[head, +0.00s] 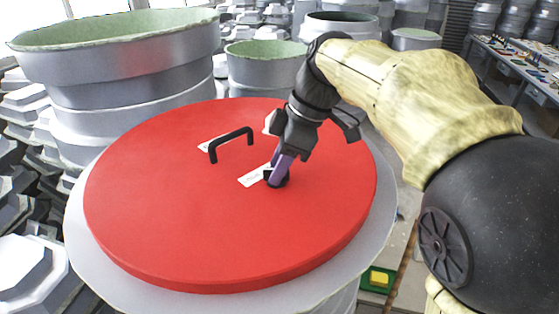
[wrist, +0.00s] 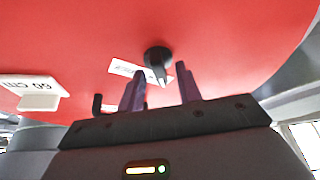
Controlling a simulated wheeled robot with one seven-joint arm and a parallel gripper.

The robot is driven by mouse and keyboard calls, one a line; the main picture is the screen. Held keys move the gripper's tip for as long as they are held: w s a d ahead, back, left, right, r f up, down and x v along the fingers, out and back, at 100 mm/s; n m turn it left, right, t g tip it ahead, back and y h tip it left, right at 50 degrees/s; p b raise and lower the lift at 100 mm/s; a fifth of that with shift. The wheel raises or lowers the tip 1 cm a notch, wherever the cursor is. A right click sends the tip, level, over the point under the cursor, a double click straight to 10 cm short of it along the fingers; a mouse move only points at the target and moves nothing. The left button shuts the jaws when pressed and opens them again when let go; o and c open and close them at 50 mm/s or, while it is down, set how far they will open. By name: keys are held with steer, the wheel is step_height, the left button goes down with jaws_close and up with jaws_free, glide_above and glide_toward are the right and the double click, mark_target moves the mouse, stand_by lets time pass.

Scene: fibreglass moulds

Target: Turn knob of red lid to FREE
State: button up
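The round red lid (head: 180,220) lies on a large grey mould. Its small black knob (head: 284,182) sits right of the lid's middle, beside a white label (head: 253,177) whose print is too small to read. My gripper (head: 276,176) reaches down to the knob, and its purple fingers partly hide it in the head view. In the wrist view my gripper (wrist: 161,71) is open, and the knob (wrist: 157,56) shows between and just beyond the two fingertips. A pale pointer on the knob points toward my gripper. I cannot tell whether the fingers touch it.
A black bar handle (head: 232,139) stands on the lid left of my gripper. Tall grey moulds (head: 125,70) stand behind the lid. A yellow block (head: 379,278) lies low at the right.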

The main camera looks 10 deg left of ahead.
jaws_close()
